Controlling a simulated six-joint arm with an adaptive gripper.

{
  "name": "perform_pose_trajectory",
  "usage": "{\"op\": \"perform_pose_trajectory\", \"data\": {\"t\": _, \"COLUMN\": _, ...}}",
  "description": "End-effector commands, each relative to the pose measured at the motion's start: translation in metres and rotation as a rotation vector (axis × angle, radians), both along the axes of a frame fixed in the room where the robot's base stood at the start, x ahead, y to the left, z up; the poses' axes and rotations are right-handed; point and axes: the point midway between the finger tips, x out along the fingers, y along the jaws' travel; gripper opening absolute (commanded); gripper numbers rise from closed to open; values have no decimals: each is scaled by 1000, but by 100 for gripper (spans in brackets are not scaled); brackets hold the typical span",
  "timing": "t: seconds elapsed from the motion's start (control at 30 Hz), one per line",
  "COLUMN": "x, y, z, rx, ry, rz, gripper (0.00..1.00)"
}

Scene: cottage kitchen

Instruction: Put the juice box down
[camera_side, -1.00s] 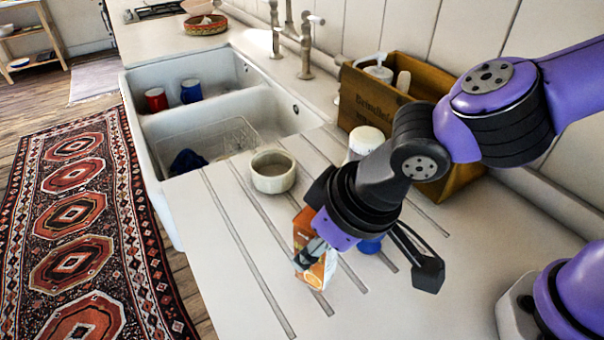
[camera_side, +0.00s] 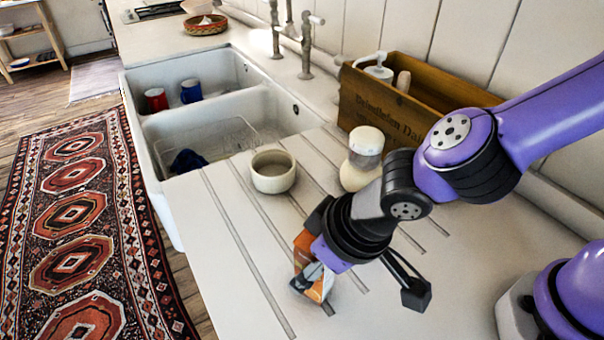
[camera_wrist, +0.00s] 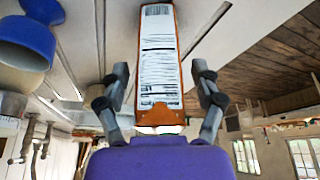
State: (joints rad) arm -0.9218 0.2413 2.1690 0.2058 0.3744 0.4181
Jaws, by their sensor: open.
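The juice box (camera_side: 304,245) is an orange and white carton at the front middle of the white counter. It is partly hidden behind my gripper in the side view. In the wrist view, the juice box (camera_wrist: 158,60) shows a white label panel with a barcode, between my two fingers. My gripper (camera_side: 362,290) is open around it, low over the counter. In the wrist view there are gaps between the carton and both fingers. I cannot tell from the side view whether its base rests flat on the counter.
A cream bowl (camera_side: 273,172) and a white-lidded jar (camera_side: 362,158) stand behind. A wooden crate (camera_side: 440,120) is against the wall. The sink (camera_side: 150,140) is left. A blue object (camera_wrist: 25,42) is close by in the wrist view. The front-left counter is clear.

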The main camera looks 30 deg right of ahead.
Motion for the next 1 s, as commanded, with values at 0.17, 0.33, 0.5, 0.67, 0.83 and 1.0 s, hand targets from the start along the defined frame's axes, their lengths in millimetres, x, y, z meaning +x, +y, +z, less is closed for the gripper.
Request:
{"op": "perform_pose_trajectory", "data": {"t": 0.17, "x": 0, "y": 0, "z": 5, "rx": 1, "ry": -1, "rz": 0, "gripper": 75}}
{"op": "perform_pose_trajectory", "data": {"t": 0.33, "x": -9, "y": -3, "z": 29, "rx": 6, "ry": -4, "rz": 2, "gripper": 75}}
{"op": "perform_pose_trajectory", "data": {"t": 0.5, "x": -24, "y": -9, "z": 66, "rx": 6, "ry": -4, "rz": 3, "gripper": 75}}
{"op": "perform_pose_trajectory", "data": {"t": 0.67, "x": -35, "y": -14, "z": 95, "rx": 4, "ry": -3, "rz": 2, "gripper": 75}}
{"op": "perform_pose_trajectory", "data": {"t": 0.83, "x": -41, "y": -19, "z": 112, "rx": 0, "ry": 0, "rz": -3, "gripper": 75}}
{"op": "perform_pose_trajectory", "data": {"t": 1.0, "x": -23, "y": -61, "z": 121, "rx": 14, "ry": -3, "rz": -82, "gripper": 75}}
